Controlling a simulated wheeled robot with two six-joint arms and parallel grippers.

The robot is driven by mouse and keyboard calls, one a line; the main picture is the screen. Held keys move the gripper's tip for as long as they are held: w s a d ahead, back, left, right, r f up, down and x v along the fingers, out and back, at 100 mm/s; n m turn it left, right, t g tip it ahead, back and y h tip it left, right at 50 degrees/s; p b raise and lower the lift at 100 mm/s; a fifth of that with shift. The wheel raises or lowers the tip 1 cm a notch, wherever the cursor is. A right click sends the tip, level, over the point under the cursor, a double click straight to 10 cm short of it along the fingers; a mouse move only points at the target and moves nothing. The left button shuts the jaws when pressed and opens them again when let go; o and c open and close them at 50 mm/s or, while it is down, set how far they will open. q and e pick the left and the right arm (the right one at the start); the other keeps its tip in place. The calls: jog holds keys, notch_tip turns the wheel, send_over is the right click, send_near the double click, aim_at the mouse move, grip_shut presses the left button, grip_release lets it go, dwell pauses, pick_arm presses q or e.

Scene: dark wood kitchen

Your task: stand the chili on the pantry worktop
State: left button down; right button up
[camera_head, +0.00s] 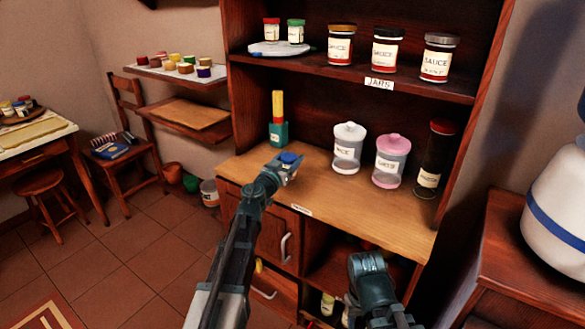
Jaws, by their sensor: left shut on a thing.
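My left gripper (284,169) is shut on a small blue-capped jar (290,158), over the left part of the pantry worktop (335,205). The jar's body is mostly hidden by the gripper, and no label can be read, so I cannot tell from its look that it is the chili. I cannot tell whether its base touches the wood. My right gripper (370,268) is low in front of the worktop's front edge, and its fingers cannot be made out.
Sauce jars (387,52) line the shelf above. The worktop's front middle is clear.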

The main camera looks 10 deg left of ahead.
pick_arm(q)
jog(key=shift+f+b, duration=0.4)
jog(key=shift+f, duration=0.55)
jog(key=shift+d, duration=0.1)
pick_arm(e)
jog(key=shift+w+d+f, duration=0.1)
jog(key=shift+d+f, duration=0.3)
jog(key=shift+f, duration=0.4)
pick_arm(q)
jog(key=shift+c, duration=0.2)
grip_release()
pick_arm(e)
jog(key=shift+f, duration=0.15)
